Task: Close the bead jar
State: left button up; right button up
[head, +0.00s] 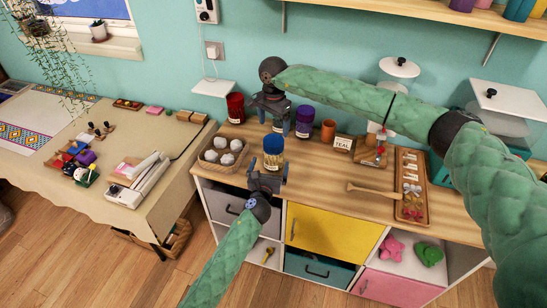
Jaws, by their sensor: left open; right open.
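A clear jar of yellow beads with a blue lid on top (273,145) stands upright near the front edge of the wooden worktop. I cannot tell how firmly the lid sits. My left gripper (269,171) is open at the front of this jar, its fingers reaching to the jar's lower part. I cannot tell whether they touch it. My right gripper (272,114) is open, pointing down above and behind the jar, apart from the blue lid.
A red jar (235,107), a purple jar (304,120) and an orange cup (328,131) stand at the back. A basket of white balls (222,152) is left of the bead jar. A wooden spoon (374,190) and a tray (412,158) lie right.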

dwell(0.3)
pick_arm(q)
jog(key=shift+w+d, duration=0.25)
jog(key=shift+w, duration=1.05)
jog(key=shift+w+d, duration=0.25)
jog(key=shift+w, duration=1)
jog(key=shift+w+d, duration=0.25)
jog(key=shift+w, duration=1.05)
jog(key=shift+c, duration=0.2)
